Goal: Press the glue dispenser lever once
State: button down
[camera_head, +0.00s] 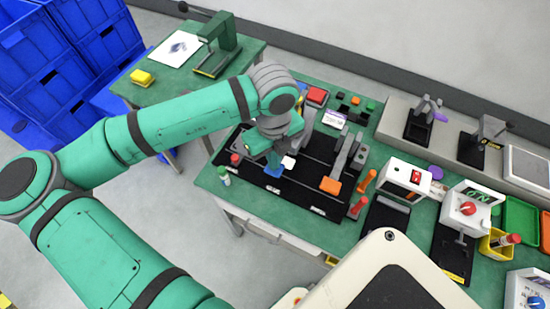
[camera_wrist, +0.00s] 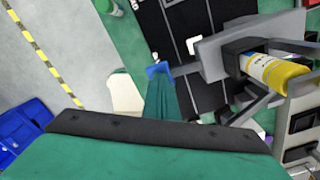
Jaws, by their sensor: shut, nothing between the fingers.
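The glue dispenser shows in the wrist view as a grey bracket (camera_wrist: 222,50) holding a yellow labelled bottle (camera_wrist: 277,73). Its lever seems to be the thin grey bar ending in a blue pad (camera_wrist: 158,69), left of the bracket. My gripper (camera_wrist: 160,84) is shut and empty, its teal fingertips overlapping the blue pad; I cannot tell whether they touch it. In the head view, my gripper (camera_head: 274,158) points down with the blue pad (camera_head: 274,171) just below its tips. My wrist hides most of the dispenser there. A white square (camera_head: 288,162) lies right of the tips.
A green-capped bottle (camera_head: 223,175) stands at the bench's left front edge.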

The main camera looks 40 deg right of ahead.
jog(key=shift+f, duration=0.1)
jog(key=shift+s+d+f, duration=0.1)
jog(key=shift+f, duration=0.2)
dwell(0.3)
jog(key=shift+a+r, duration=0.2)
jog(key=shift+r, duration=3.25)
jog(key=shift+a+r, duration=0.1)
jog(key=shift+r, duration=2.05)
